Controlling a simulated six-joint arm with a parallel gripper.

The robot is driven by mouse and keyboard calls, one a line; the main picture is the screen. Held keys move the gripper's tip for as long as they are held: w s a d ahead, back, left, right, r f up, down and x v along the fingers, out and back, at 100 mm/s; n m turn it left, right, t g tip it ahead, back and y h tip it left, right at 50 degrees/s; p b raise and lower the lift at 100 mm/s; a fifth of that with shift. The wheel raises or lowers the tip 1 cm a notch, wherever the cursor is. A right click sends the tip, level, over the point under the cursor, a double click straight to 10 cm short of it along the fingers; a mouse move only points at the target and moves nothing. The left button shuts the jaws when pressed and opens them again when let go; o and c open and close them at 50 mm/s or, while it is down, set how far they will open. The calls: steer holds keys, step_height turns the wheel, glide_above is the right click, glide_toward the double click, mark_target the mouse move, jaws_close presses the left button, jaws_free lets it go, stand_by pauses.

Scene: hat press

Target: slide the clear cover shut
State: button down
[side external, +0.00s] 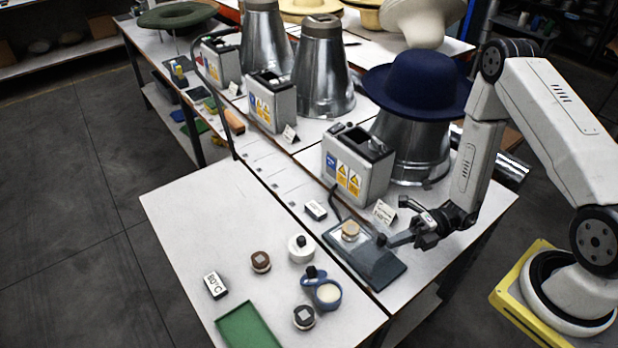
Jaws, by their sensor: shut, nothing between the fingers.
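A clear cover (337,243) appears as a pale, glassy panel over the left part of this base. A round tan piece (350,230) shows at the panel; I cannot tell whether it is under or on it. A small dark knob (381,239) stands at the panel's right side. My gripper (391,242) is shut and empty, reaching in from the right with its tips close beside the knob. I cannot tell whether they touch it.
A grey control box (355,168) and a blue hat (418,84) on a metal form stand behind the base. A small white block (316,209) sits left of it. A blue cup (326,293), a white jar (301,248) and a green tray (247,326) are on the front table.

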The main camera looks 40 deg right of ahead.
steer(key=shift+w+r, duration=0.1)
steer(key=shift+w, duration=1.05)
steer(key=shift+s, duration=0.15)
steer(key=shift+s, duration=0.5)
steer(key=s, duration=0.3)
steer(key=shift+d, duration=0.1)
steer(key=v, duration=0.9)
steer(key=shift+d, duration=0.35)
steer(key=shift+s+f, duration=0.2)
steer(key=shift+s, duration=0.05)
steer(key=shift+a, duration=0.15)
